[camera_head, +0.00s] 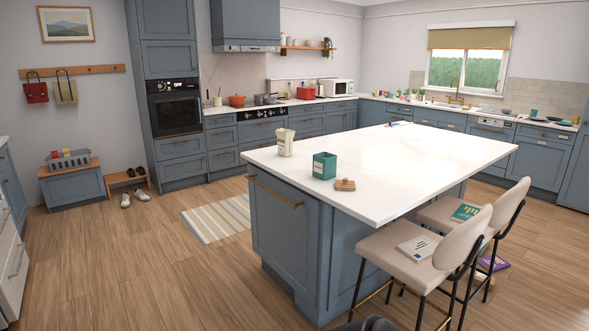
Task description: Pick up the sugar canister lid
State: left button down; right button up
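A small brown wooden lid (345,185) with a raised knob lies on the white island top (420,165), near its front edge. Just left of and behind it stands a dark green square canister (324,167) with a small pale label and an open top. The label is too small to read, so I cannot confirm that it says sugar. The lid and canister are apart. Neither of my grippers shows in the head view.
A cream container (285,142) stands behind the green canister. Two beige stools (405,255) stand at the island's right side, with books on their seats. A striped rug (217,218) lies left of the island. Open wooden floor (130,265) extends at the left.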

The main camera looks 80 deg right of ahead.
aim_at(345, 184)
jog(key=z, duration=2.65)
